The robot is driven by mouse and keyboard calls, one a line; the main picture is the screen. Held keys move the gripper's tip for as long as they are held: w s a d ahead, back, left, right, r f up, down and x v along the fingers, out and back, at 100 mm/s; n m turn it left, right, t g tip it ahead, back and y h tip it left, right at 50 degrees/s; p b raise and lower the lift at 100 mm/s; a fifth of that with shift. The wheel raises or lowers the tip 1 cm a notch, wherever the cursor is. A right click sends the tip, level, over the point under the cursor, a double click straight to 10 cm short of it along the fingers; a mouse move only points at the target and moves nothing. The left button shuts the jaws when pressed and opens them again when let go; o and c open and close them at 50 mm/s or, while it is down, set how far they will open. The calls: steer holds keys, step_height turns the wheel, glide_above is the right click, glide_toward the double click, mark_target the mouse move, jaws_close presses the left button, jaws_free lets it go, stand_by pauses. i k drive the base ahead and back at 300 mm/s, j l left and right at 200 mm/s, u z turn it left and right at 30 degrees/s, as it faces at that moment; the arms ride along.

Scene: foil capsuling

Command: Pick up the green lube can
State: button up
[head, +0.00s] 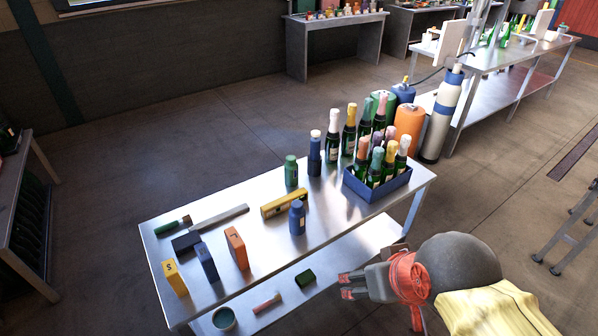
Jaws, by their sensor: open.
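The green can (291,172) stands upright on the metal table (335,206), near its back edge and left of the bottles. It has a darker green cap and its full front shows. My gripper (345,286) is at the front of the table, low and to the right in the picture, well apart from the can. Its two fingers point left, are spread open and have nothing between them.
A blue crate (378,186) holds several foil-topped bottles. Boxes (236,248) stand on the left.

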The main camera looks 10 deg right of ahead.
mark_target(290, 167)
steer(key=i+j+u, duration=0.2)
steer(key=i+u, duration=0.15)
steer(key=i+j+u, duration=0.1)
steer(key=i+u, duration=0.55)
steer(key=i, duration=0.25)
